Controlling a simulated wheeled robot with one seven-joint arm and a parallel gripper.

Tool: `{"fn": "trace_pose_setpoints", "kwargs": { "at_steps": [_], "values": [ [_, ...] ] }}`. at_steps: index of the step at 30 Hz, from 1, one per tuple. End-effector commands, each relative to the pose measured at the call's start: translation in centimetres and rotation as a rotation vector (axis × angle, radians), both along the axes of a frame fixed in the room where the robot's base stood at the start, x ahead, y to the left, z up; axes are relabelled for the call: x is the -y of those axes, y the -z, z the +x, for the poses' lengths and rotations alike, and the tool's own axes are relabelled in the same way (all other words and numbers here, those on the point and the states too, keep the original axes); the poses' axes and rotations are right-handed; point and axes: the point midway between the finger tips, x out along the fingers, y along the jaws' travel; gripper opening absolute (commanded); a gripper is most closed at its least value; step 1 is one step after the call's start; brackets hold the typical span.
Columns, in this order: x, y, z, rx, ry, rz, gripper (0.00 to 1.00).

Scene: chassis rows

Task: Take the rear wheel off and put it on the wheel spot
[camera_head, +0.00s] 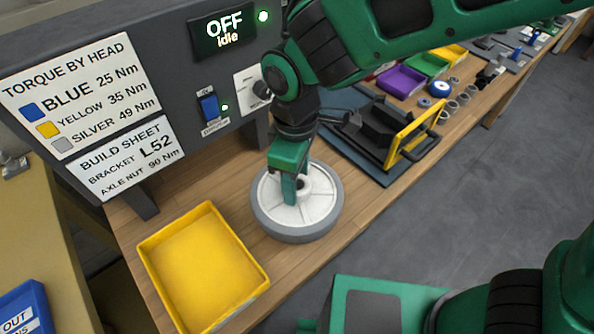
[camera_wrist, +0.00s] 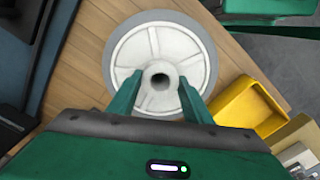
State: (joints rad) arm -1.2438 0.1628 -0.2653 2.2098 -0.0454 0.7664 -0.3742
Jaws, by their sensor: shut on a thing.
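The wheel (camera_head: 323,216), white-spoked with a grey tyre, lies flat at or just above the wooden bench top; a small gap cannot be ruled out. It also shows in the wrist view (camera_wrist: 120,58). My gripper (camera_head: 296,190) comes down from above and is shut on the wheel's raised centre hub, one finger on each side of it in the wrist view (camera_wrist: 160,84). No marked wheel spot shows; the bench under the wheel is hidden. A dark chassis with a yellow upright frame (camera_head: 408,133) sits on a dark plate to the right of the wheel.
An empty yellow tray (camera_head: 205,262) stands just left of the wheel. Behind is a grey panel with signs and an OFF display (camera_head: 224,30). Purple (camera_head: 401,82) and green bins and small parts lie further right. The bench's front edge is close to the wheel.

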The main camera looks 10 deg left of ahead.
Motion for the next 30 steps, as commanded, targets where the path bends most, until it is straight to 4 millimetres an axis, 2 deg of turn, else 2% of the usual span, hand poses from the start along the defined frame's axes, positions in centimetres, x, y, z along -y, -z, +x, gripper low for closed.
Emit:
{"fn": "trace_pose_setpoints", "kwargs": {
  "at_steps": [30],
  "values": [
    [0.02, 0.80, 0.09, 0.000, 0.001, 0.002, 0.09]
  ]
}}
